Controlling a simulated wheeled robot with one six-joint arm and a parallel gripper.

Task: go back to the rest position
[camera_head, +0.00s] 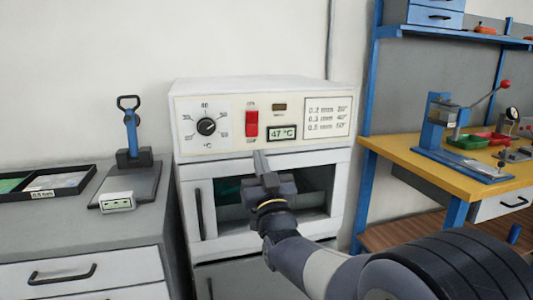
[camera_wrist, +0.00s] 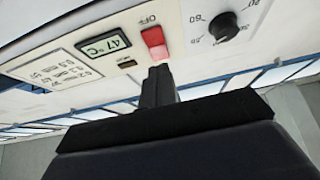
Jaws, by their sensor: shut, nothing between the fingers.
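My gripper (camera_head: 260,161) is shut and empty. In the head view it points up in front of the white oven (camera_head: 250,88), just below the control panel. In the wrist view the closed fingers (camera_wrist: 157,75) lie just beside the red switch, with OFF lettering near it. Whether they touch the switch or the panel I cannot tell. The red switch (camera_head: 251,124) is fully in sight in the head view. The black dial (camera_head: 206,126) is left of it and the display (camera_head: 283,133) reads 47 °C.
The oven's lower opening (camera_head: 318,184) is behind my arm. A grey cabinet (camera_head: 75,222) at left carries a blue-handled lever tool (camera_head: 131,130) and a black tray (camera_head: 72,190). A yellow bench (camera_head: 410,158) with a blue press (camera_head: 432,125) stands at right.

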